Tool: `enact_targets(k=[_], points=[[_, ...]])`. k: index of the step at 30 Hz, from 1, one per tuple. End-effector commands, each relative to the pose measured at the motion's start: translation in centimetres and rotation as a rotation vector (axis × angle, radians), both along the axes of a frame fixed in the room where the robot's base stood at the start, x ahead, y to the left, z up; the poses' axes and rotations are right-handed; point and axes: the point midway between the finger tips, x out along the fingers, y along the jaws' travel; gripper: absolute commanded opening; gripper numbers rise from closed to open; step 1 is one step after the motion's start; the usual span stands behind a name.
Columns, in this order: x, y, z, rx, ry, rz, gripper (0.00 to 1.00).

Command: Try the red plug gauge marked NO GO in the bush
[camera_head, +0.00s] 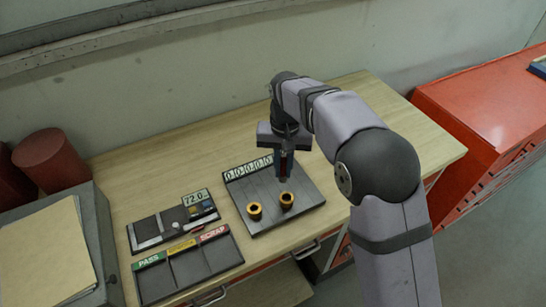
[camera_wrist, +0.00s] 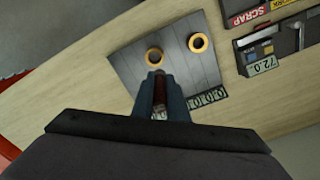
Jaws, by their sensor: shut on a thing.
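My gripper (camera_head: 284,160) points down over the dark board and is shut on a red plug gauge (camera_head: 283,166). The gauge hangs with its tip downward, and any NO GO marking on it cannot be read. In the wrist view the gauge (camera_wrist: 160,92) shows dark red between the fingers. Two brass bushes stand on the board: the right one (camera_head: 287,206) and the left one (camera_head: 254,217). The gauge tip appears behind and above the right bush, apart from it. In the wrist view that bush (camera_wrist: 154,65) lies just beyond the gauge end.
The dark board (camera_head: 310,195) carries a row of zero labels (camera_head: 248,168) along its back edge. A sorting tray (camera_head: 188,268) marked PASS and SCRAP lies at the front left. Behind it is a dark instrument case (camera_head: 146,233) with a 72.0 label. Bare wood surrounds the board.

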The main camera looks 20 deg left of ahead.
Motion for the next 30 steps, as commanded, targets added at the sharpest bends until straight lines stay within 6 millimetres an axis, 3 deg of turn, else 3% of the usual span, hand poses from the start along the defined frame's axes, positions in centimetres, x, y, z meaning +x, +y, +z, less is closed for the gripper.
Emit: enact_targets(k=[6, 17, 30], points=[[-1.1, -1.5, -0.2, 0.0, 0.0, 0.0, 0.0], [-1.2, -1.7, -0.6, 0.0, -0.001, 0.0, 0.0], [-1.3, -1.7, -3.2, 0.0, 0.0, 0.0, 0.0]])
